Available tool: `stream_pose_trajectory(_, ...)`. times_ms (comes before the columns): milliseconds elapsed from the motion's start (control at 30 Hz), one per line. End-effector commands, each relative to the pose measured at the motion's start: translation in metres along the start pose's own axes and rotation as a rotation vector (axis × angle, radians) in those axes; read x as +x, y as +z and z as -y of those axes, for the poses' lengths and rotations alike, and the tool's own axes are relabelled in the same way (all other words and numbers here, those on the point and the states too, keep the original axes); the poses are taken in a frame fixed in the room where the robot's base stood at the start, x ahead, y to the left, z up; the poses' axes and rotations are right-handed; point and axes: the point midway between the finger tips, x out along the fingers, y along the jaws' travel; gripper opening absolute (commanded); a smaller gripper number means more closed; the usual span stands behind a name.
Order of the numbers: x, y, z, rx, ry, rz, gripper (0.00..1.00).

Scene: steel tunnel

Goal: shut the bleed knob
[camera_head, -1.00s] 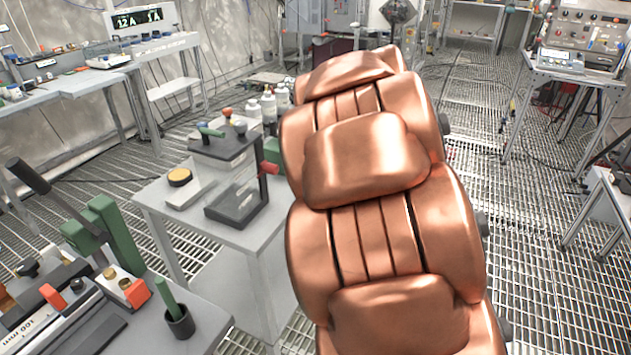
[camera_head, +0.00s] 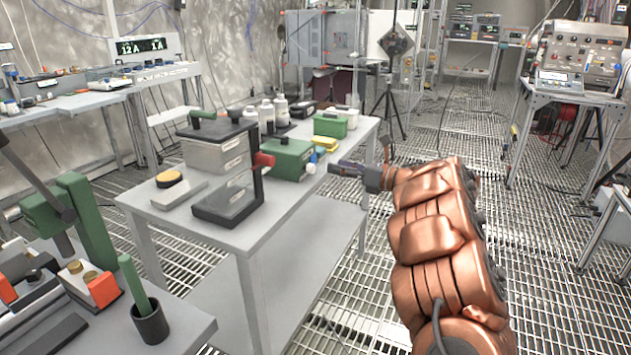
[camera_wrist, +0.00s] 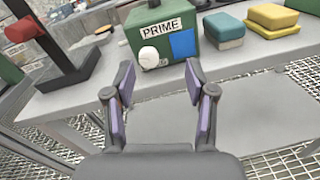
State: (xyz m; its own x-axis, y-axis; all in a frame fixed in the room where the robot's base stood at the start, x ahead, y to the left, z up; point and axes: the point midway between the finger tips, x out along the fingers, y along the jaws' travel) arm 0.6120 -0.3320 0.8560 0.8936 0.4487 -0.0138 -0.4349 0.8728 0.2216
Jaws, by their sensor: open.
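A green box (camera_head: 287,160) stands on the grey table. In the wrist view this box (camera_wrist: 165,22) carries a "PRIME" label, a white round knob (camera_wrist: 149,56) and a blue panel. The white knob also shows in the head view (camera_head: 311,168). A small label by the knob is too small to read, so I cannot confirm that it is the bleed knob. My gripper (camera_wrist: 160,76) is open and empty, its fingers pointing toward the box front and apart from the knob. In the head view my gripper (camera_head: 336,169) is at the table's right edge.
A black stand with a red handle (camera_head: 263,160) is left of the box. A teal-topped block (camera_wrist: 224,28) and a yellow block (camera_wrist: 272,17) lie right of it. White bottles (camera_head: 267,112) stand behind.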

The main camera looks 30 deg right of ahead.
Motion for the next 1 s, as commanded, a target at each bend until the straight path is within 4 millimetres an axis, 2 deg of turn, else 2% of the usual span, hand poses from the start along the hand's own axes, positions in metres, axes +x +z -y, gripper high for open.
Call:
stream_pose_trajectory(33,-0.004,-0.01,-0.001,-0.012,0.027,-0.001,0.56)
stream_pose_trajectory(233,-0.002,-0.018,-0.011,-0.04,0.083,-0.002,0.56)
stream_pose_trajectory(700,0.059,-0.018,-0.016,-0.037,0.083,-0.002,0.56)
stream_pose_trajectory(1000,0.07,-0.018,-0.016,-0.036,0.078,-0.002,0.56)
